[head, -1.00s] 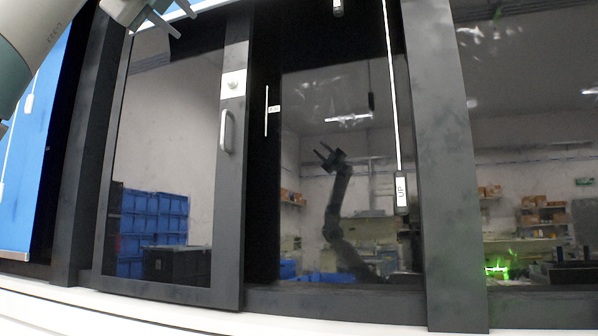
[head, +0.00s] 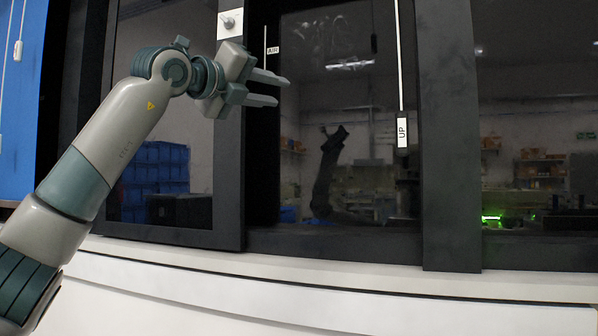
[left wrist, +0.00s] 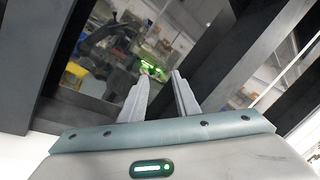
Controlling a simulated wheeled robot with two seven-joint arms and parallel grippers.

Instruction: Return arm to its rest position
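My left arm comes in from the left in the head view, raised in front of a dark-framed glass cabinet (head: 447,150). My left gripper (head: 283,90) points right, its two fingers apart with nothing between them. In the left wrist view the fingers (left wrist: 158,78) also stand apart and empty, with the glass and a dark frame beyond them. A dark reflection of the arm shows in the glass. My right gripper is in neither view.
A door with a dark frame (head: 230,180) stands behind the arm. A white ledge (head: 330,290) runs along the bottom. A blue panel (head: 20,100) is at the far left. A label reading UP (head: 402,132) hangs on a pale strip. Shelves and a green glow show in the glass.

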